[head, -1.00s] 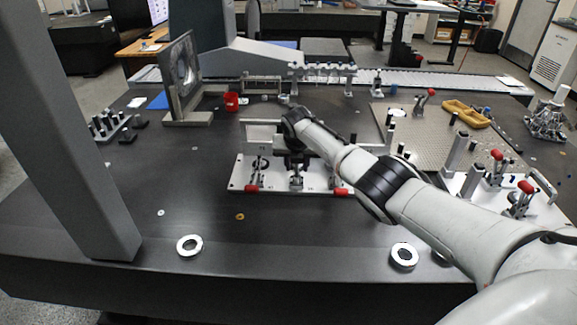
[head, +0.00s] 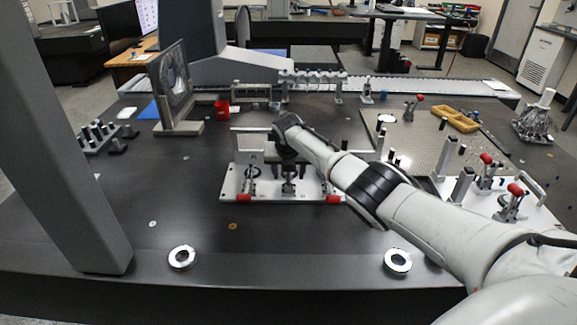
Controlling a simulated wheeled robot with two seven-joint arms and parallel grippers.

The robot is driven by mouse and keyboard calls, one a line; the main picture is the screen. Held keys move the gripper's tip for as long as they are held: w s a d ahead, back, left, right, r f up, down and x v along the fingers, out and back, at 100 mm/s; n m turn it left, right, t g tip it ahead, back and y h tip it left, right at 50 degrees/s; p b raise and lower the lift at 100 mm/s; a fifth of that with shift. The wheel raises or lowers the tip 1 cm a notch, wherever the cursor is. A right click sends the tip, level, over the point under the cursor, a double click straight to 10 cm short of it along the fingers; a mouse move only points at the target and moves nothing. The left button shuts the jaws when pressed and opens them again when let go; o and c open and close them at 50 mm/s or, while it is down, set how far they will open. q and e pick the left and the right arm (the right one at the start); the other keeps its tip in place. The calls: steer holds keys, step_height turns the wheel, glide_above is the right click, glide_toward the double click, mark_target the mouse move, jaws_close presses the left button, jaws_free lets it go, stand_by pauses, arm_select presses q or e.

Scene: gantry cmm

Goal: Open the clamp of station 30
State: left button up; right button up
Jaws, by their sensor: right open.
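A white fixture plate (head: 228,193) stands near the middle of the table, with a light upright panel behind and several small toggle clamps on it. Two red clamp handle tips show at its front edge, one at the left (head: 244,199) and one at the right (head: 333,199). My right gripper (head: 287,172) points down over the middle of this plate, at its middle clamp. It is open, and its fingers are dark and small against the clamp, so I cannot tell whether they touch it. The station labels are too small to read. My left gripper is out of view.
A second white plate (head: 535,213) with red-handled clamps (head: 515,190) stands at the right. Two metal rings (head: 182,257) (head: 397,261) lie near the front edge. A grey column (head: 65,140) rises at the left. A red cup (head: 221,107) stands behind.

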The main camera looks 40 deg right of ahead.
steer(key=shift+s+a+r, duration=0.1)
steer(key=shift+r, duration=0.45)
steer(key=p+v, duration=0.2)
steer(key=v, duration=0.7)
steer(key=shift+s+a, duration=0.1)
